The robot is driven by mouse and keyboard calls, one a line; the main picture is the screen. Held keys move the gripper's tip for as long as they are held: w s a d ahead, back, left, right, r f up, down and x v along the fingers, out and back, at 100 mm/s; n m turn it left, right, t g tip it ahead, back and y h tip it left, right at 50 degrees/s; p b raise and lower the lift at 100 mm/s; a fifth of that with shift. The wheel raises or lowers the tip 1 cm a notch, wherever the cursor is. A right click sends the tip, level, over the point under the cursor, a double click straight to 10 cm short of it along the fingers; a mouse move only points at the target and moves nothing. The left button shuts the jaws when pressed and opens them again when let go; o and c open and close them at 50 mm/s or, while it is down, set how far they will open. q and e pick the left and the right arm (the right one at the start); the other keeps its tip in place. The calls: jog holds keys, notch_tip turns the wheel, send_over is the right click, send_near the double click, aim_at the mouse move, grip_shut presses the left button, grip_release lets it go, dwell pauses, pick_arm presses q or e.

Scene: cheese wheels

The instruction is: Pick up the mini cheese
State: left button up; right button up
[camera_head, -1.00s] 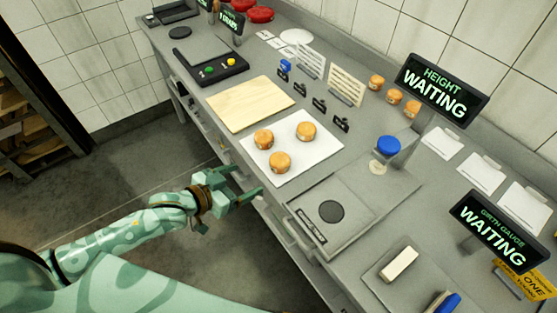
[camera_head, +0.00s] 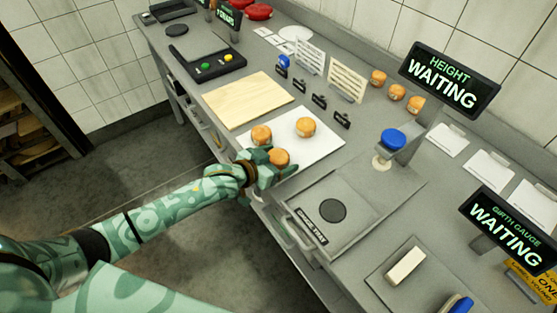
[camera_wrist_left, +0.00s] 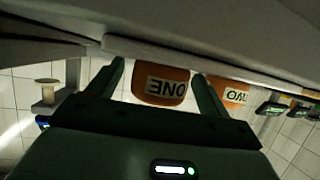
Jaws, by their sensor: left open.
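Three small orange mini cheeses sit on a white board (camera_head: 322,146) on the counter. The front one (camera_head: 279,157) is nearest my left gripper; the others are at the left (camera_head: 261,134) and the back (camera_head: 305,127). My left gripper (camera_head: 277,172) is open at the board's front edge, its fingers beside the front cheese. In the left wrist view, which looks upside down, a cheese labelled "ONE" (camera_wrist_left: 161,86) shows between the two open fingers. A cheese labelled "TWO" (camera_wrist_left: 236,94) shows beyond one finger. I cannot tell whether the fingers touch the cheese. My right gripper is not in view.
A wooden board (camera_head: 247,99) lies left of the white board. A grey device with a round dark pad (camera_head: 332,210) and a height gauge with a blue knob (camera_head: 392,139) stand right. Small dark label stands (camera_head: 320,101) and more mini cheeses (camera_head: 397,92) are behind.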

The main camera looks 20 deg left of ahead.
pick_arm(q)
jog(key=shift+s, duration=0.1)
jog(key=c, duration=1.1)
jog(key=shift+r, duration=0.1)
